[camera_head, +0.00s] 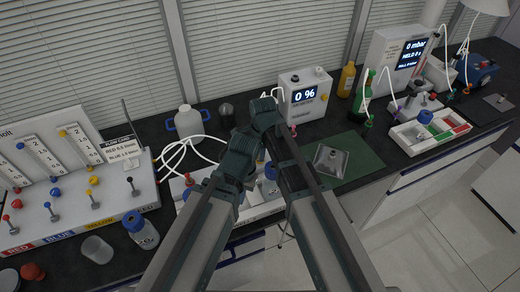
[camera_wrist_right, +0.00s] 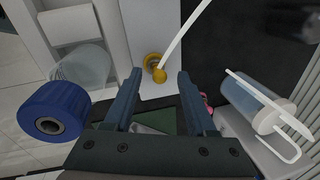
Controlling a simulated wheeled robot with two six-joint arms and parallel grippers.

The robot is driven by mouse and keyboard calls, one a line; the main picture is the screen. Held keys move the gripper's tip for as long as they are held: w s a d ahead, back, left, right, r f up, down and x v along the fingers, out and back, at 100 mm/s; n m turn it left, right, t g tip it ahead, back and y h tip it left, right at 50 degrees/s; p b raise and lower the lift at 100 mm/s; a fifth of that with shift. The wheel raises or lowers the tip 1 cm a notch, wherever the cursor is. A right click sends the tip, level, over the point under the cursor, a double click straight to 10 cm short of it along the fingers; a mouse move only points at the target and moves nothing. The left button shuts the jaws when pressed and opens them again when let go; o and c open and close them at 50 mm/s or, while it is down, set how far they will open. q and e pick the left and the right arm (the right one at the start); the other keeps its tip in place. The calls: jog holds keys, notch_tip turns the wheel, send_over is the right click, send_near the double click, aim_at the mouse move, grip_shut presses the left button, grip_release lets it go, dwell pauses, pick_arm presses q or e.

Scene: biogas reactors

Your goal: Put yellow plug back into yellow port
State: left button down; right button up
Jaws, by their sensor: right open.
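The yellow port (camera_wrist_right: 150,60) is a yellow ring on a white panel, just beyond my fingertips in the right wrist view. The yellow plug (camera_wrist_right: 160,76), a small yellow knob with a white hose running up and right, is at the ring's lower edge. I cannot tell whether it is seated or only in front of the ring. My right gripper (camera_wrist_right: 160,82) is open, its fingers on either side of the plug's line and not touching it. In the head view my two arms overlap at the middle, hiding port and plug. The left jaws cannot be made out.
A blue-capped bottle (camera_wrist_right: 55,110) and a clear cup (camera_wrist_right: 85,66) are left of the right gripper; a clear vessel (camera_wrist_right: 262,108) is right. A 0 % meter box (camera_head: 306,97) stands behind my arms. A green mat (camera_head: 358,152) with a metal piece lies right.

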notch_tip(320, 180, up, 13)
jog(key=s+p, duration=0.2)
jog(key=p, duration=1.1)
jog(key=shift+s+d+r, duration=0.15)
jog(key=shift+s+d, duration=0.1)
jog(key=s+d+n+g, duration=0.1)
jog(key=s+d+n, duration=0.4)
jog(key=d+n, duration=0.3)
jog(key=s+d+n, duration=0.5)
jog(key=d+n, duration=0.2)
jog(key=d, duration=0.1)
jog(key=s+a+f+n+g+h+b, duration=0.1)
jog(key=s+a+f+n+b, duration=0.3)
jog(key=a+f+b, duration=0.6)
jog(key=shift+s+a+f+n+h+b, duration=0.3)
jog(key=shift+s+f+b, duration=0.5)
jog(key=shift+s, duration=0.3)
